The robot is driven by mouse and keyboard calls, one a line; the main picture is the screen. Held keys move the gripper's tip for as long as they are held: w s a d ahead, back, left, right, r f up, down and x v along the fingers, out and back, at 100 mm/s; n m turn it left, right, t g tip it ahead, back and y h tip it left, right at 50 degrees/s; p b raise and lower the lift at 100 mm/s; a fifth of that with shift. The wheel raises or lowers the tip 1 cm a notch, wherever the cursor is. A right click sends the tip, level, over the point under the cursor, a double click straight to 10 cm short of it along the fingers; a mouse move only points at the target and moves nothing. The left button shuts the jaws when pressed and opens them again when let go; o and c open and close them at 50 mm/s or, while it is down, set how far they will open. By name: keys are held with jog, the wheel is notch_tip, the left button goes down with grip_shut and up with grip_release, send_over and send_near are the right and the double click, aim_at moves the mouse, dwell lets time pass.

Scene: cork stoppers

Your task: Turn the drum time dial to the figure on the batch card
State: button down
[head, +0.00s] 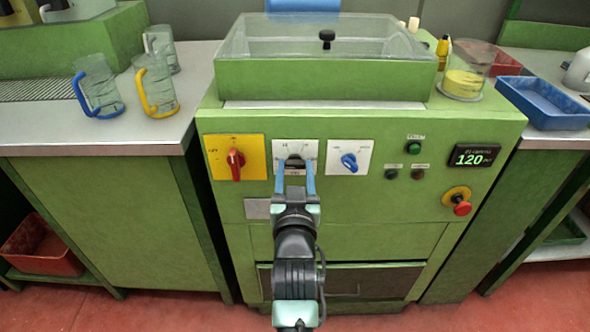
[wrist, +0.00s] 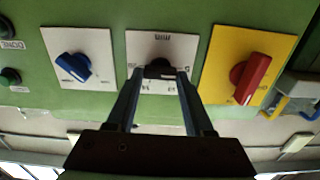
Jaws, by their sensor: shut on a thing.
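The drum time dial is the middle one of three on the green machine front, with a black knob (wrist: 160,68) on a white plate (head: 308,148). In the wrist view the plate looks upside down, with "MIN" along its upper edge and small figures near the knob. My gripper (head: 295,172) is shut on the black knob, with one blue-grey finger on each side; the fingers also show in the wrist view (wrist: 160,76). The knob's pointer and most figures are hidden or too small to read. I cannot make out a batch card.
A red knob (head: 235,164) on a yellow plate is left of the dial, a blue knob (head: 349,162) right of it. A display (head: 473,156) reads 120. A red stop button (head: 461,205) is lower right. Glass jugs (head: 155,84) stand on the left counter.

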jog(key=m+p, duration=0.2)
jog(key=m, duration=0.4)
jog(key=m+p, duration=0.3)
jog(key=m, duration=0.2)
jog(key=shift+d+f, duration=0.1)
jog(key=shift+d, duration=0.05)
jog(key=shift+f+m, duration=0.1)
jog(key=shift+m, duration=0.3)
jog(key=shift+c, duration=1.4)
grip_release()
jog(key=shift+s, duration=0.1)
jog(key=s+p, duration=0.8)
jog(key=s, duration=0.4)
jog(key=shift+s, duration=0.4)
